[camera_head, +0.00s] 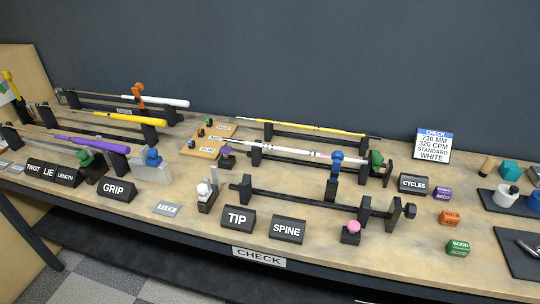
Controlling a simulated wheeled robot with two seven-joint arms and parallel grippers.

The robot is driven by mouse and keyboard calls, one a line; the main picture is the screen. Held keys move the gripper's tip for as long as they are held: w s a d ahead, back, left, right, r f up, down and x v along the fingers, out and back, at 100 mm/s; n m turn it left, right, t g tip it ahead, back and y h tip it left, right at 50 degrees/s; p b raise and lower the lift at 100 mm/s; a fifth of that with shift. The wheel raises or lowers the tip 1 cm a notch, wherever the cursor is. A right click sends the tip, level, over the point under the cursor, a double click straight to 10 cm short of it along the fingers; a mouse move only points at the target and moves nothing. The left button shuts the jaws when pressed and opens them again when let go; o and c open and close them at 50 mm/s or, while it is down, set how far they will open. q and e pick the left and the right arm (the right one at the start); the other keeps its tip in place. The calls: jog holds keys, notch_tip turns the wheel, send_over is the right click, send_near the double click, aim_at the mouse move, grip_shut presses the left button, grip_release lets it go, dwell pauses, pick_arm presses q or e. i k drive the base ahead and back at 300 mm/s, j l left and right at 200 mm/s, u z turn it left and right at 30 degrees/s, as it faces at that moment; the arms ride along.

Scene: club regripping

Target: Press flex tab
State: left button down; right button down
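No tab with a readable "flex" label shows. A small light plate (166,209) lies near the front edge, its lettering too small to read. A pink knob (353,227) stands on a black block right of the SPINE sign (288,229). A white knob (203,189) stands on a grey fixture left of the TIP sign (238,218). A black stand (300,201) holds no shaft and has a blue clamp (336,160) behind it. Neither of my grippers is in view.
Shafts with white, yellow (130,119) and purple (92,145) grips rest on racks at left. A CHECK card (432,145) stands at the back. Orange (449,217) and green (458,247) blocks and dark trays (515,249) occupy the right. Bare tabletop shows at front right.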

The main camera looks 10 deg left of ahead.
aim_at(225, 151)
jog(key=i+j, duration=0.25)
jog(key=i, duration=0.15)
jog(key=i+j+z, duration=0.1)
jog(key=i+j, duration=0.15)
jog(key=i, duration=0.2)
